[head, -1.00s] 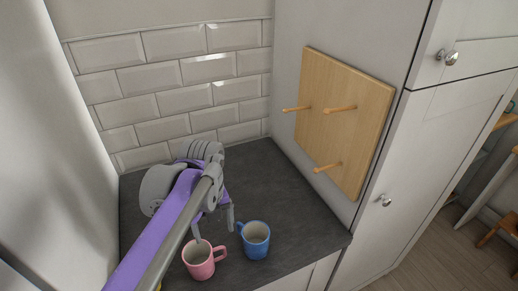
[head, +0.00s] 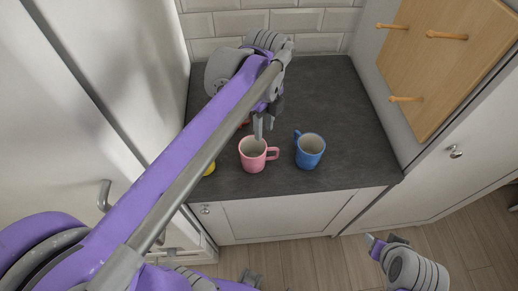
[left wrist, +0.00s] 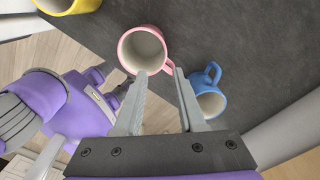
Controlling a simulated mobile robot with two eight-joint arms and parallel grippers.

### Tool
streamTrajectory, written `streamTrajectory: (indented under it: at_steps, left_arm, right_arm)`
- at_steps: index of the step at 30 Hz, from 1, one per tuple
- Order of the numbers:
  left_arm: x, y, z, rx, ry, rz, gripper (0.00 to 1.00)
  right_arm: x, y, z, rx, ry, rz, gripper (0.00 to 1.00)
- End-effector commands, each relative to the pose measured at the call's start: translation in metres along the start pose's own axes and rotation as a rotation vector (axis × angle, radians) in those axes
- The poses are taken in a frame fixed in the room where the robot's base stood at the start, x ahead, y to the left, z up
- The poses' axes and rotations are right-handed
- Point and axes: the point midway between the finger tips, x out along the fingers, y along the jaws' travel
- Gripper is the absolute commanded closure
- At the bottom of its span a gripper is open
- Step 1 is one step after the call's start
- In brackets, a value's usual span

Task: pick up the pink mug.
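The pink mug (head: 252,160) stands upright on the slate worktop near its front edge, handle to the right. In the left wrist view the pink mug (left wrist: 128,38) shows its open mouth just beyond the fingers. My left gripper (head: 263,126) is just behind the pink mug in the head view. In the left wrist view the left gripper (left wrist: 160,73) has its fingers apart with nothing held; whether they touch the mug I cannot tell.
A blue mug (head: 310,152) stands close to the right of the pink one. A yellow mug (left wrist: 68,4) is partly hidden by my arm in the head view. A wooden peg board (head: 455,55) hangs on the right. The worktop (head: 340,100) behind the blue mug is clear.

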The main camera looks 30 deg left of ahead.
Motion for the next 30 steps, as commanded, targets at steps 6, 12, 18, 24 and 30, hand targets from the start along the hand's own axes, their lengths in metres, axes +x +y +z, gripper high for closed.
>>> streamTrajectory:
  at_steps: [6,12,18,24,30]
  left_arm:
    - [-0.001,0.012,0.02,-0.683,0.01,-0.001,0.61]
    - [-0.001,0.023,0.036,-1.293,0.019,0.002,0.61]
    - [-0.001,0.031,0.045,-1.709,0.026,0.007,0.61]
    - [0.007,0.033,0.048,-1.845,0.029,0.01,0.61]
    - [0.039,0.032,0.048,-1.846,0.028,0.01,0.61]
  right_arm:
    - [-0.001,0.0,-0.001,0.0,0.001,0.0,0.5]
    - [-0.002,0.0,-0.002,0.0,0.002,0.0,0.5]
    - [-0.002,0.0,-0.003,0.0,0.002,0.0,0.5]
    - [-0.002,0.0,-0.002,0.0,0.002,0.0,0.5]
    - [0.001,0.0,0.001,0.0,-0.001,0.0,0.5]
